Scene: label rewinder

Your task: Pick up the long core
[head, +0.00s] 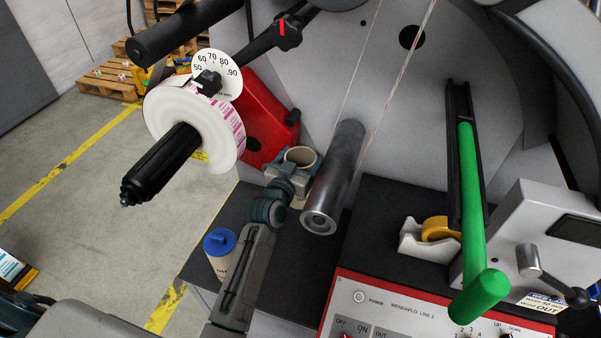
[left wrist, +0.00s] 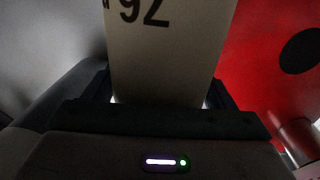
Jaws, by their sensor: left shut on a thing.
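The long core is a beige cardboard tube (head: 299,155) standing upright on the dark shelf, beside the steel roller. Its open top shows in the head view, and its lower part is partly hidden by my gripper. My left gripper (head: 292,173) is shut on it near the top. In the left wrist view the tube (left wrist: 165,65) fills the space between the fingers, with the dark print "92" on its side. Whether its bottom touches the shelf cannot be told. My right gripper is not in view.
A second beige tube with a blue top (head: 219,244) stands at the shelf's left. The steel roller (head: 334,180) is close on the right. A red housing (head: 258,120) lies behind. A label roll (head: 195,120) on a black spindle sits up left. A tape dispenser (head: 430,240) stands further right.

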